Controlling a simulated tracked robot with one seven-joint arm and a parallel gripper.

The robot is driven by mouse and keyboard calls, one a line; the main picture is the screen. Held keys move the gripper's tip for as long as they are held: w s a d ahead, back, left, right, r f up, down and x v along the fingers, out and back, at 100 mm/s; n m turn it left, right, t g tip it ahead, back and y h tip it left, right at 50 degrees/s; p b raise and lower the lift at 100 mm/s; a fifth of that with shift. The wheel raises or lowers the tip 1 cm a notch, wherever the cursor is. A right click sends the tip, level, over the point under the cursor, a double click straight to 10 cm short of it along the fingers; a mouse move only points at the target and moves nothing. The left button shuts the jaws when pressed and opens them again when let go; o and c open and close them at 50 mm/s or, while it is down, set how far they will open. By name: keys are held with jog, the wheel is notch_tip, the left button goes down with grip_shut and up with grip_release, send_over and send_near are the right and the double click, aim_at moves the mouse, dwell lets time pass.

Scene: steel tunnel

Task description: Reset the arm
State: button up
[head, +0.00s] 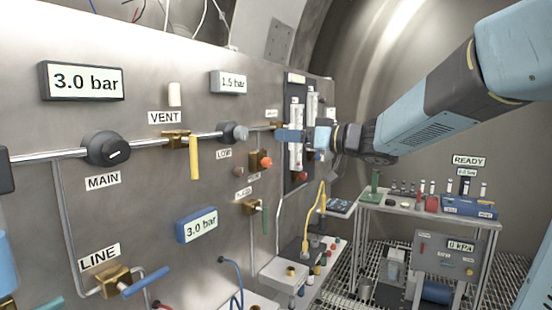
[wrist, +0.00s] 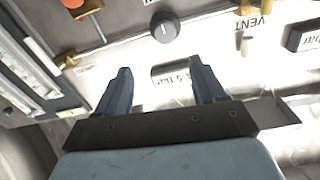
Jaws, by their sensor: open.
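My arm reaches in from the right in the head view, across the front of the steel panel (head: 130,50). In the wrist view my gripper (wrist: 162,80) has two blue fingers spread apart. The gap between them is empty. The 1.5 bar display (wrist: 172,74) shows behind that gap, upside down; it is also in the head view (head: 232,82). Whether the fingertips touch the panel cannot be told.
The panel carries the MAIN knob (head: 107,148), the LOW knob (head: 234,132), a yellow VENT lever (head: 194,158) and a blue LINE lever (head: 146,282). Flow tubes (head: 296,135) stand near my gripper. A bench (head: 420,214) with small items stands at right. Grating (head: 385,252) covers the floor.

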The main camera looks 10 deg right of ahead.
jog(key=s+d+f+m+t+h, duration=0.2)
jog(key=s+d+m+h, duration=0.15)
jog(key=d+h, duration=0.35)
jog(key=s+d+f+m+t+h, duration=0.1)
jog(key=s+d+f+m+h, duration=0.1)
jog(key=d+m+h, duration=0.4)
jog(key=s+a+f+g, duration=0.1)
jog(key=s+f+g, duration=0.3)
jog(key=s+f, duration=0.3)
jog(key=s+a+f+g, duration=0.2)
jog(key=s+f+g, duration=0.3)
jog(key=s, duration=0.7)
notch_tip(320, 180, down, 3)
jog(key=shift+s+r+n+h, duration=0.2)
jog(key=shift+s+n+h, duration=0.2)
jog(key=shift+n, duration=0.05)
jog(key=shift+c, duration=0.2)
dwell(1.2)
